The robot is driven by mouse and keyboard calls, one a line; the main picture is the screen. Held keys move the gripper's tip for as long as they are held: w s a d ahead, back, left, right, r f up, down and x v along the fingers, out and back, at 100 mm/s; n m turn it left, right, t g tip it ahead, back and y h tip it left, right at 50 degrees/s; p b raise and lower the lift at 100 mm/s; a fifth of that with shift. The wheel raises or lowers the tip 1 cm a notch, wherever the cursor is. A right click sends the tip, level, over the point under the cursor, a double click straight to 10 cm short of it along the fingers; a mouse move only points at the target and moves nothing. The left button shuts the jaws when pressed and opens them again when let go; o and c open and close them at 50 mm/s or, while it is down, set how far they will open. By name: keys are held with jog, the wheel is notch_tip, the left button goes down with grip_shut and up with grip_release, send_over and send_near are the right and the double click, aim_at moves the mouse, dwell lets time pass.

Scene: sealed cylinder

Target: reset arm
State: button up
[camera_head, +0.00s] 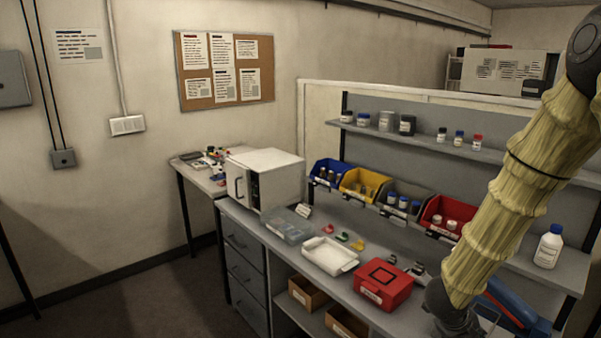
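My arm (525,185), in a yellowish fabric sleeve with a black band, crosses the right side of the head view from the upper right down to the bench front. A dark joint (440,299) shows at its lower end near the bottom edge. My gripper is not clearly in view, so its fingers and anything in them cannot be seen.
The bench holds a red box (383,285), a white tray (330,255), a clear container (288,226) and a white cabinet (266,178). Coloured bins (365,186) line its back below a shelf (425,138) of bottles. A white bottle (548,247) stands right; a blue object (517,307) lies near my arm.

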jog(key=s+a+f+n+y, duration=0.1)
jog(key=s+a+f+n, duration=0.2)
jog(key=s+f+n, duration=0.45)
jog(key=s+a+f+n, duration=0.3)
jog(key=s+f+n, duration=0.2)
jog(key=f+n, duration=0.5)
jog(key=s+a+f+n+g+y, duration=0.1)
jog(key=s+a+f+n+y, duration=0.1)
jog(key=s+a+f+n, duration=0.25)
jog(key=s+a+f+n+g+y, duration=0.1)
jog(key=s+a+f+n, duration=0.15)
jog(key=s+n, duration=0.4)
jog(key=s+a+f+n+y, duration=0.2)
jog(key=s+a+f+n, duration=0.15)
jog(key=s, duration=0.45)
notch_tip(320, 180, down, 10)
jog(key=b, duration=1)
jog(key=shift+a+r, duration=0.15)
